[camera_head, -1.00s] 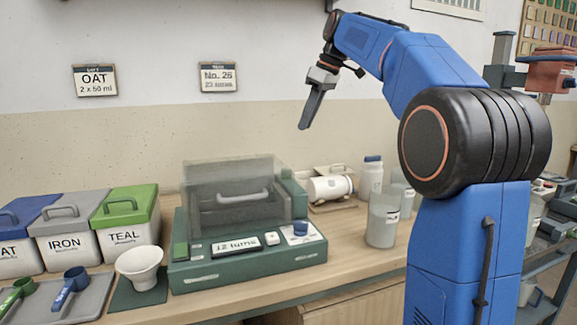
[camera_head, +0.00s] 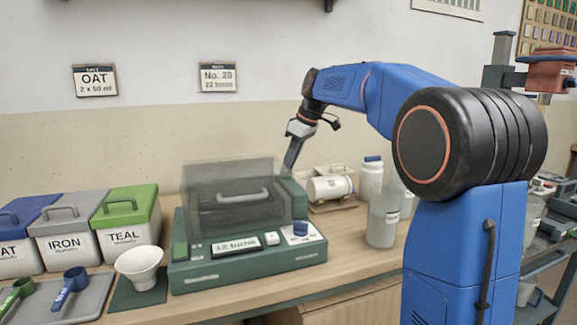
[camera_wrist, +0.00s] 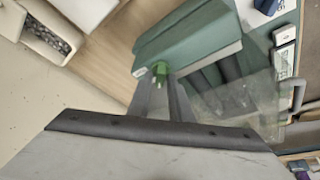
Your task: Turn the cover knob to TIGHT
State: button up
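The machine has a green base (camera_head: 190,276) and a see-through grey cover (camera_head: 215,190) with a handle, which looks lowered. A small green knob (camera_wrist: 160,70) shows in the wrist view at the edge of the green housing (camera_wrist: 190,42) beside the cover. I take it for the cover knob; its marking is not readable. My gripper (camera_head: 288,168) points down above the machine's back right corner. In the wrist view my gripper (camera_wrist: 161,82) has its fingers apart, with the green knob in line between the tips. Whether they touch it is unclear.
A blue knob (camera_head: 300,228) sits on the front panel at right. A white jar (camera_head: 330,187) lies on a stand behind, with a bottle (camera_head: 371,178) and clear beakers (camera_head: 382,222) to the right. Lidded bins (camera_head: 128,240) and a white bowl (camera_head: 139,264) stand left.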

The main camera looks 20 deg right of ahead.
jog(key=shift+w+f, duration=0.1)
jog(key=shift+f, duration=0.15)
grip_shut()
jog(key=shift+a+m, duration=0.1)
jog(key=shift+m, duration=0.3)
jog(key=m+h, duration=0.1)
jog(key=m, duration=0.1)
jog(key=shift+a+m+t, duration=0.1)
jog(key=shift+m+t, duration=0.2)
jog(key=shift+t, duration=0.1)
jog(key=shift+a+m+h, duration=0.1)
jog(key=shift+m+h, duration=0.7)
jog(key=shift+m, duration=1.1)
jog(key=shift+t, duration=0.3)
